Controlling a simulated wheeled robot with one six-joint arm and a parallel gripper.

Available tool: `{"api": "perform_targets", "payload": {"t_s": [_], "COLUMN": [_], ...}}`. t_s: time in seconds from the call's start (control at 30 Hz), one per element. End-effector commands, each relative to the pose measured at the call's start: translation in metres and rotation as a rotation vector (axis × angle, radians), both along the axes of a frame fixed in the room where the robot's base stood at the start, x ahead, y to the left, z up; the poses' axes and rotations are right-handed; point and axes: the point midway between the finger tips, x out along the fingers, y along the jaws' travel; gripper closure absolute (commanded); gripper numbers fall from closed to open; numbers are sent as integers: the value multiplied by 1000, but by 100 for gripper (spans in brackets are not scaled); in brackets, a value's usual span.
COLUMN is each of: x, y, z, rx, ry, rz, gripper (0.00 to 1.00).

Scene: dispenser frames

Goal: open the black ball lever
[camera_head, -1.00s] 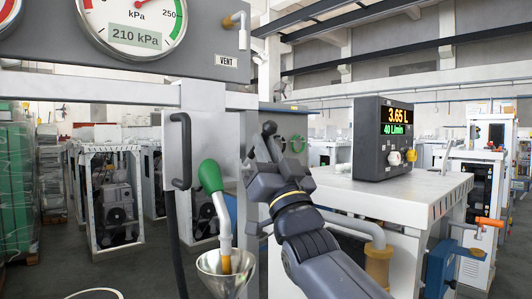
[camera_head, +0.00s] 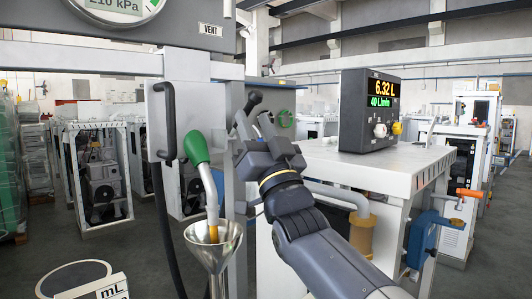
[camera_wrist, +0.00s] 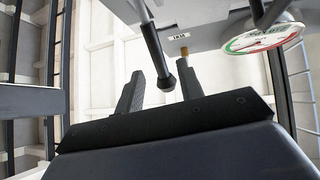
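The black ball lever (camera_wrist: 168,82) shows in the wrist view as a dark rod ending in a black knob, hanging from a grey panel. A dark knob-like part (camera_head: 253,101) near my fingertips in the head view looks like the same lever. My gripper (camera_head: 250,122) has its two fingers spread. I see no contact. How deep the knob sits between them I cannot tell.
A green-handled nozzle (camera_head: 196,148) points into a metal funnel (camera_head: 214,240) left of my gripper. A black handle (camera_head: 164,120) is on the white post. A display (camera_head: 383,94) reading 6.32 L and 40 L/min stands on a white cabinet (camera_head: 375,165) at right.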

Motion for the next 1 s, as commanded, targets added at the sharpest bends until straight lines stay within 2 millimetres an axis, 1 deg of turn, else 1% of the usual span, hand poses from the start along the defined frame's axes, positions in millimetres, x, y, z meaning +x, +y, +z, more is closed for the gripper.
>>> {"api": "perform_targets", "payload": {"t_s": [0.03,0.3,0.5,0.67,1.0], "x": [-5,-35,-50,-54,-54], "y": [-4,-22,-32,-34,-34], "z": [-8,-42,-59,-64,-64], "rx": [-1,0,0,0,-1], "ry": [1,1,1,1,1], "rz": [-1,-1,-1,-1,0], "gripper": [64,64,64,64,64]}}
